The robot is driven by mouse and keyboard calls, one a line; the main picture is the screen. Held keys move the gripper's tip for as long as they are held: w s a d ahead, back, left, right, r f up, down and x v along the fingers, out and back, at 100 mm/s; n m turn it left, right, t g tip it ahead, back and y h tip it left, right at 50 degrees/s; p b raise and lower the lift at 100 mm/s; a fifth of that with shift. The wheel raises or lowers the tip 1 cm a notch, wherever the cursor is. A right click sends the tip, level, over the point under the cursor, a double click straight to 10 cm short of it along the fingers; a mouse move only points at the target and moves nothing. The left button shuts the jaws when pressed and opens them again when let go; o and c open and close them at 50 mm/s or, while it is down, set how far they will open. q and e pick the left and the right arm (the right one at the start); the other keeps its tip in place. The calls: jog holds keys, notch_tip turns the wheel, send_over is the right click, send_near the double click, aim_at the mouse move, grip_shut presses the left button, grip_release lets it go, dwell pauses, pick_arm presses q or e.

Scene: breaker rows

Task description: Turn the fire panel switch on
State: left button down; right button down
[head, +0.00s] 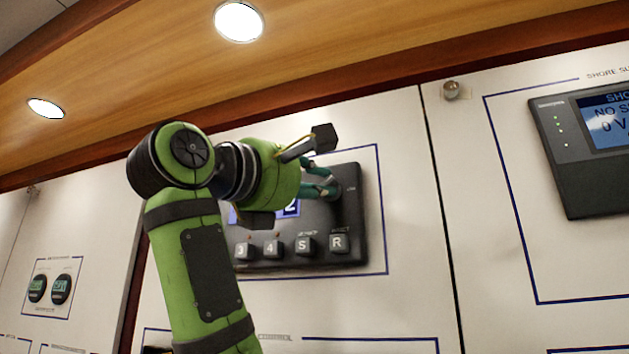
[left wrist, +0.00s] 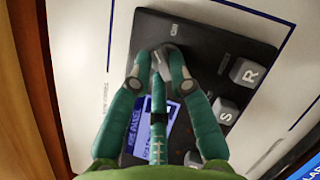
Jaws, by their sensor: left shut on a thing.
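The fire panel (head: 352,225) is a dark box on the white wall with a blue display and a row of grey buttons marked 3, 4, S and R. It fills the middle of the left wrist view (left wrist: 210,42). Its switch (left wrist: 160,66) is a small grey part near one end of the panel, mostly hidden between my fingers. My left gripper (head: 331,188) is at the panel's upper right, its green fingers shut on the switch; the fingertips also meet around it in the left wrist view (left wrist: 159,54). My right gripper is not in view.
A shore supply display (head: 588,150) is on the wall at the right. Two small round gauges (head: 50,289) are at the lower left. A wooden ceiling edge with lamps (head: 239,21) runs above.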

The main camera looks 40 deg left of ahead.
pick_arm(q)
jog(key=shift+s+r+m, duration=0.1)
jog(key=shift+r+m, duration=0.05)
jog(key=shift+m, duration=0.15)
jog(key=shift+r+m+g+h+p, duration=0.1)
jog(key=shift+m+g+h+p, duration=0.25)
jog(key=shift+m, duration=0.9)
jog(key=shift+r+m+g+h+p, duration=0.15)
jog(key=shift+m+g, duration=0.45)
jog(key=shift+m, duration=0.7)
jog(key=shift+r+m+g+h+p, duration=0.15)
jog(key=shift+m+g, duration=0.3)
jog(key=shift+m, duration=0.8)
jog(key=shift+f, duration=0.1)
jog(key=c, duration=1.1)
grip_release()
jog(key=shift+c, duration=0.2)
jog(key=shift+w+d+f, duration=0.1)
jog(key=shift+w, duration=0.2)
jog(key=shift+s, duration=0.1)
